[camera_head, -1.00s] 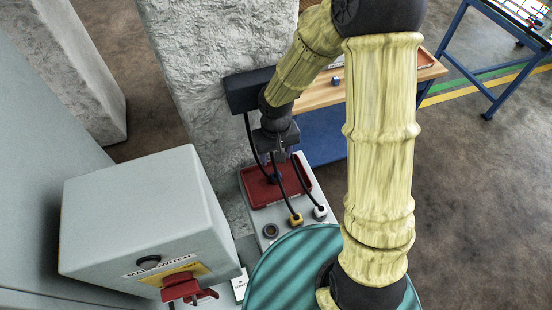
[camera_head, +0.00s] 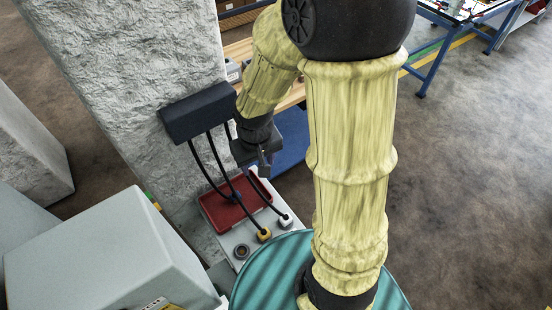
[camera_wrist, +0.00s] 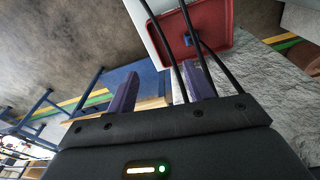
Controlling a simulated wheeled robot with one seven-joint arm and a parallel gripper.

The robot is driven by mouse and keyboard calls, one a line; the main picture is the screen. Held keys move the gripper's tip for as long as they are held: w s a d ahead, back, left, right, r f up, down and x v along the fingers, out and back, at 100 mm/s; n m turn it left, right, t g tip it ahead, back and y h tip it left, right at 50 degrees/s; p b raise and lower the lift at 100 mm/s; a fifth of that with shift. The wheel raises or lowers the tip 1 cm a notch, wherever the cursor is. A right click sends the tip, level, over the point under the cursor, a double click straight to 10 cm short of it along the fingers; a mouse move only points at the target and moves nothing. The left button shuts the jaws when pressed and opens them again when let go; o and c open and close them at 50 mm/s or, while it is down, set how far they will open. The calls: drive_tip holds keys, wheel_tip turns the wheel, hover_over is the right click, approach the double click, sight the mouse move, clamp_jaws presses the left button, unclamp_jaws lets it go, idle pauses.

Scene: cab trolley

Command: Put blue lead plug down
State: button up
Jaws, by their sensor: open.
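The blue lead plug (camera_head: 235,197) rests in the red tray (camera_head: 211,212), on its black cable. It also shows in the wrist view (camera_wrist: 188,39), lying on the tray's (camera_wrist: 222,14) floor. My gripper (camera_head: 263,168) is open and empty, above and to the right of the plug, apart from it. In the wrist view my two purple-grey fingers (camera_wrist: 161,92) stand spread, and black cables pass beside and in front of the right one.
A yellow plug (camera_head: 264,235) and a white plug (camera_head: 286,220) stand on the grey panel, beside an empty round socket (camera_head: 242,252). Their cables hang from the dark box (camera_head: 197,113) on the rough pillar, close to my gripper. A wooden-topped bench (camera_head: 290,98) stands behind.

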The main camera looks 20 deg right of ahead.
drive_tip(key=s+d+r+m+t, duration=0.1)
drive_tip(key=s+d+r, duration=0.3)
drive_tip(key=shift+d+m, duration=0.3)
wheel_tip(320, 180, down, 7)
drive_tip(key=b, duration=0.7)
drive_tip(key=shift+r, duration=0.15)
drive_tip(key=shift+c, duration=0.2)
